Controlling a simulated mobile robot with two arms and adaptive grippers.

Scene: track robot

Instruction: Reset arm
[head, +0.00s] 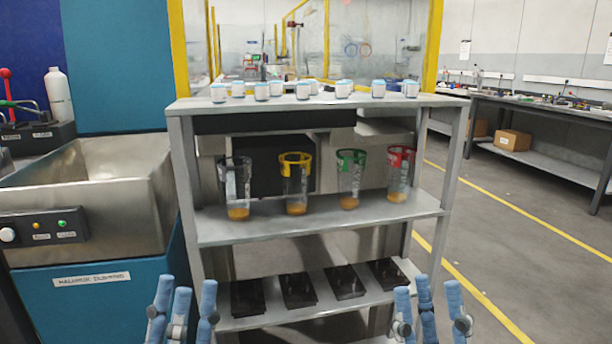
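My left gripper (182,305) shows at the bottom left of the head view, its blue-tipped fingers spread apart and pointing up, with nothing between them. My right gripper (428,305) shows at the bottom right, also with its fingers spread and empty. Both are in front of the grey shelf unit (320,212) and low in the picture. Neither visibly touches anything. Most of both arms is out of the picture.
Clear cups with black (237,190), yellow (296,185), green (350,180) and red (400,175) rims stand on the middle shelf. Several small white jars (262,91) stand on top. Dark trays (297,289) lie below. A metal sink (100,190) is left; open floor (500,230) is right.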

